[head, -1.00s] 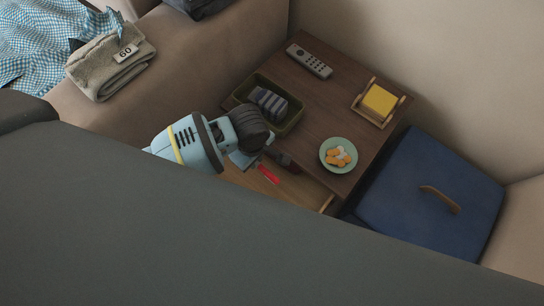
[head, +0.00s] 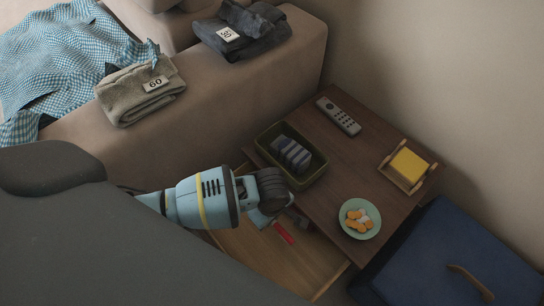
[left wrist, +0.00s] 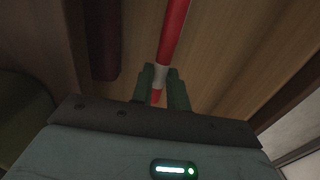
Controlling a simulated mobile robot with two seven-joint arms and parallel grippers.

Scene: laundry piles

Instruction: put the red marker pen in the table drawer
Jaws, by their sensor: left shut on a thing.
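The red marker pen (head: 284,232) is in my left gripper (head: 267,217), which is shut on it. The left wrist view shows the red pen (left wrist: 173,32) with its white band and red tip between the fingers (left wrist: 161,82). The pen is over the drawer's inside. I cannot tell whether it touches the floor. The wrist view also shows the wooden floor (left wrist: 222,50) behind the pen. My right gripper is not in view.
The dark wooden table (head: 325,185) bears a tray (head: 262,142) of folded cloths, a remote (head: 339,116), a snack plate (head: 360,219) and a yellow note holder (head: 408,167). A dark cylindrical thing (left wrist: 103,40) lies left of the pen. A blue box (head: 440,255) stands at right.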

